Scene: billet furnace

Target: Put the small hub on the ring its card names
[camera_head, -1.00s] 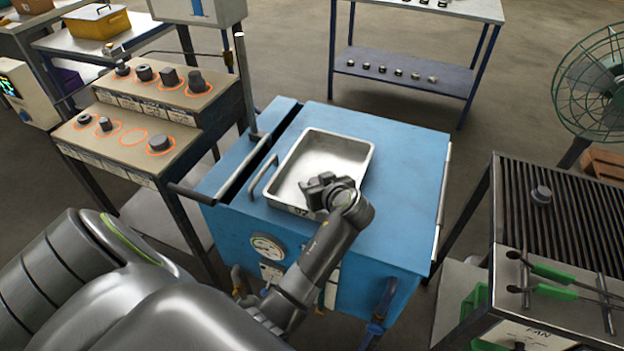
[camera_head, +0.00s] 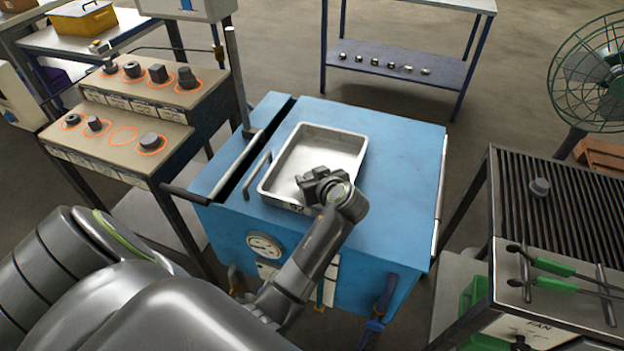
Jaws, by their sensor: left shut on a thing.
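My left gripper (camera_head: 322,184) is over the front part of a shallow metal tray (camera_head: 272,190) on the blue cabinet. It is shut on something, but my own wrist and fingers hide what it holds. A two-step rack (camera_head: 112,145) at the left has orange rings with cards along its front edges, too small to read. Dark metal parts stand on the rings of both steps. One ring (camera_head: 123,136) on the lower step is empty, between a small part (camera_head: 95,124) and a wider part (camera_head: 150,141). My right gripper is not in view.
The blue cabinet (camera_head: 395,170) has a long bar handle at its left. A rear table's lower shelf (camera_head: 440,88) holds several small parts. A fan (camera_head: 592,75) stands at right.

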